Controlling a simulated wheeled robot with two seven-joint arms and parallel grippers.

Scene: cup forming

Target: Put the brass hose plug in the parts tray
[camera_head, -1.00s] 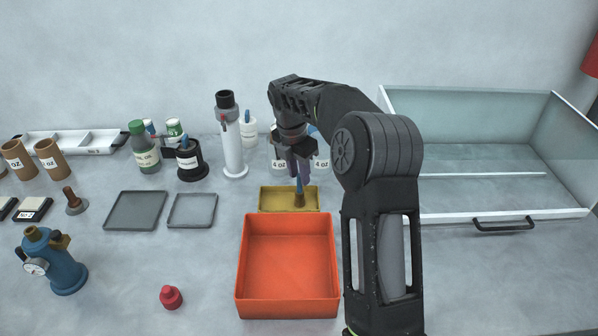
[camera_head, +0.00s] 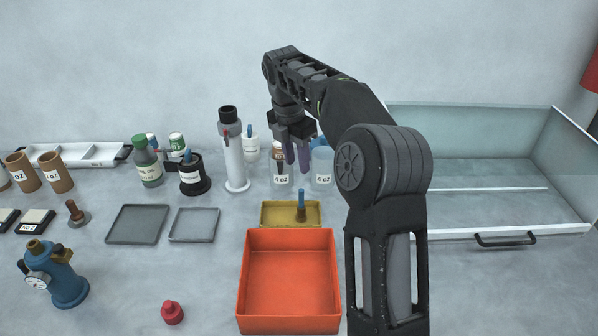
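My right gripper (camera_head: 296,170) is above and behind the yellow tray, pointing down. Its two purple fingers are apart with nothing between them, clear of the piece. A blue hydrant-shaped body (camera_head: 63,282) with a gauge and brass fittings stands at the front left. My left gripper is not in view.
An orange bin (camera_head: 241,285) stands in front of the yellow tray. Labelled cups (camera_head: 322,168), a white cylinder (camera_head: 234,160) and bottles (camera_head: 148,163) stand behind. Two grey trays (camera_head: 137,224) lie left. A glass-sided drawer (camera_head: 480,236) is right. A red knob (camera_head: 172,313) sits in front.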

